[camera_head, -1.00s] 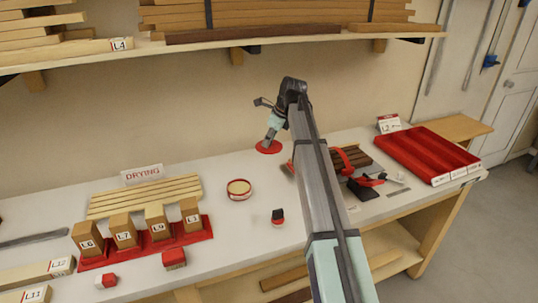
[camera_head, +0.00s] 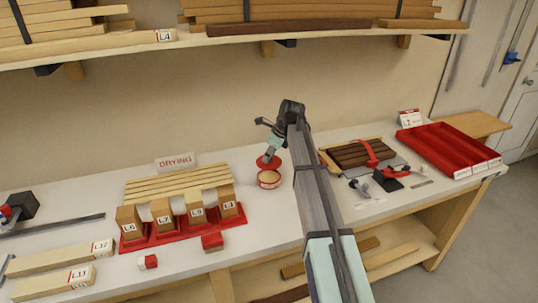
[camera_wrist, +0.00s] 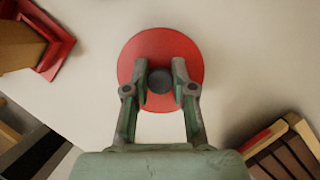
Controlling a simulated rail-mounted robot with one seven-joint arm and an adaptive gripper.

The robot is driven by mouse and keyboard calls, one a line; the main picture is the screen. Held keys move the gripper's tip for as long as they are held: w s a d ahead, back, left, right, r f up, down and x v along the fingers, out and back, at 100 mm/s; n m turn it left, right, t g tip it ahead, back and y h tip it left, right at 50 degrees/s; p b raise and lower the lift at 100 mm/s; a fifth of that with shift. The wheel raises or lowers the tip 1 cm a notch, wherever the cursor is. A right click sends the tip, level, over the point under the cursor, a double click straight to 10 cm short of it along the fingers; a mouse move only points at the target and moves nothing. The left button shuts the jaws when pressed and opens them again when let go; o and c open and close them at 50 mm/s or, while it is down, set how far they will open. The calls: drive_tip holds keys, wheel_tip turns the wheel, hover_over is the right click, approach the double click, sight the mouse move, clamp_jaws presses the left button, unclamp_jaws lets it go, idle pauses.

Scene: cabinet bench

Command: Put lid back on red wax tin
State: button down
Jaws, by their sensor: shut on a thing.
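The red wax tin (camera_head: 269,181) stands open on the bench, with its tan contents showing. My gripper (camera_head: 270,154) holds the round red lid (camera_head: 266,163) just above the tin's far side in the head view; I cannot tell the exact gap. In the wrist view, my gripper (camera_wrist: 160,78) is shut on the dark knob (camera_wrist: 160,82) at the middle of the lid (camera_wrist: 160,45). The tin does not show in that view; the lid may cover it.
Left of the tin, a red rack (camera_head: 183,235) holds several labelled wooden blocks beside the drying strips (camera_head: 175,183). Right of my arm are a dark slatted piece (camera_head: 352,154) with a red clamp and a red tray (camera_head: 450,150). Bare bench lies around the tin.

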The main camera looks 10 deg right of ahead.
sight(271, 163)
drive_tip(key=shift+f+b, duration=1.55)
drive_tip(key=shift+f, duration=1.3)
drive_tip(key=shift+p, duration=0.75)
drive_tip(key=shift+f+p, duration=0.25)
drive_tip(key=shift+p, duration=0.6)
idle(0.7)
drive_tip(key=shift+c, duration=2)
unclamp_jaws()
drive_tip(key=shift+r, duration=0.1)
drive_tip(key=shift+r+p, duration=2.6)
drive_tip(key=shift+r, duration=0.85)
